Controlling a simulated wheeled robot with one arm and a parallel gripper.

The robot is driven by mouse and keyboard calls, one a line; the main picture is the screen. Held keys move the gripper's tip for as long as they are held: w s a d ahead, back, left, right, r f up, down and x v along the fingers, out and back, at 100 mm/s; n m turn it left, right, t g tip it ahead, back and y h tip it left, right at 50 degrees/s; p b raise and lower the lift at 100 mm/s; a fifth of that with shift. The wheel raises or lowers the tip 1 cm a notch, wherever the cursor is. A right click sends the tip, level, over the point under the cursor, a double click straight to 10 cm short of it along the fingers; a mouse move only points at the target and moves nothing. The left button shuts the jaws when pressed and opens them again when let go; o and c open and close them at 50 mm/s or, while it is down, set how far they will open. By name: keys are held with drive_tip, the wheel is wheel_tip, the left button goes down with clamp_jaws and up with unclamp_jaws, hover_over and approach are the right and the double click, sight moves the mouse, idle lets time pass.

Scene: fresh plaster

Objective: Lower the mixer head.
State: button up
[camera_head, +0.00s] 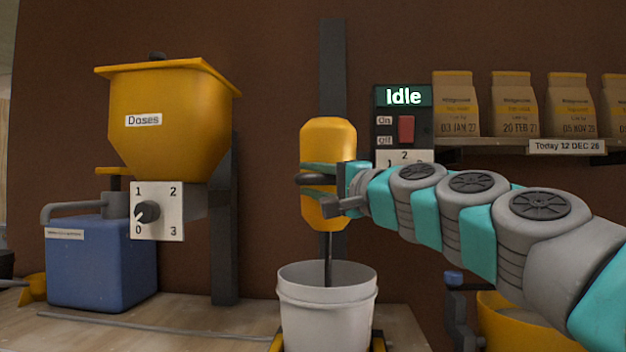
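The mixer head (328,135) is a yellow rounded body on a dark vertical column (333,65) against the brown wall. A dark bar-shaped handle (314,180) sticks out of its front to the left. A thin dark shaft (328,260) runs from the head down into a white bucket (328,315) below. My gripper (319,181) reaches in from the right, with one teal finger above the handle and one below it. The fingers look spread, with narrow gaps to the handle. Any contact is hard to see.
A control panel (403,96) reads "Idle" and has a red switch (406,129). A yellow "Doses" hopper (172,105), its dial (148,211) and a blue tank (101,262) stand left. Several bags (514,104) line a shelf (480,145) right. A yellow tub (512,322) stands lower right.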

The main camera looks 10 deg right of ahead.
sight(329, 183)
drive_tip(key=shift+o, duration=0.9)
drive_tip(key=shift+v, duration=3.9)
